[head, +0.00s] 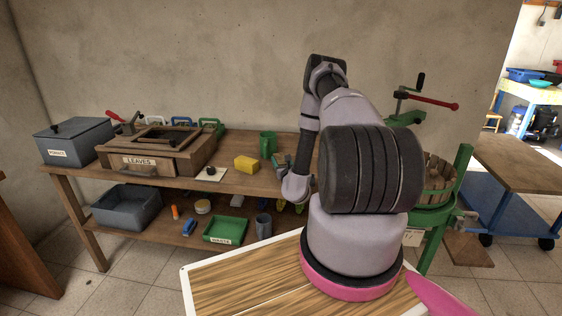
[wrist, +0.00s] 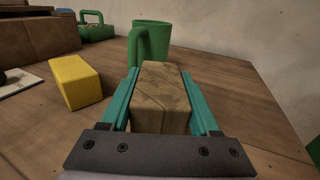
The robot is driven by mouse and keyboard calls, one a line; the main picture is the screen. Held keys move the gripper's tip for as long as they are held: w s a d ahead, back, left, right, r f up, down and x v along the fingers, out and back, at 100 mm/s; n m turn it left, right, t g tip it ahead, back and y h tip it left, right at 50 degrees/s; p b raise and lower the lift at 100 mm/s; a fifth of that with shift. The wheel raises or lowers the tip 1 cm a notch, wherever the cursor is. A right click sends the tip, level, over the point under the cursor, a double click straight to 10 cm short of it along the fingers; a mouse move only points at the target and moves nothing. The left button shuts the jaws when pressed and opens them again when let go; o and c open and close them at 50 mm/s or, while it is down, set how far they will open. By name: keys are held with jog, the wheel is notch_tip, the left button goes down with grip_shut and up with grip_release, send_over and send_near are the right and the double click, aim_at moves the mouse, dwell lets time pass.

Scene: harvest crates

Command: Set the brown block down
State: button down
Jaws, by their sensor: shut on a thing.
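The brown block (wrist: 162,97) is between the two teal fingers of my gripper (wrist: 164,98) in the wrist view. My gripper is shut on it. The block is just over or on the wooden bench top (wrist: 225,80); I cannot tell whether it touches. In the head view my gripper (head: 279,160) is at the bench's right part, and my arm hides the block there.
A green mug (wrist: 151,42) stands just beyond the block. A yellow block (wrist: 77,82) lies to the left. The LEAVES box (head: 150,160) and a grey lidded bin (head: 74,141) stand farther left. Bare bench top lies right of the block in the wrist view.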

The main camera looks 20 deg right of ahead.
jog(key=shift+c, duration=0.6)
grip_release()
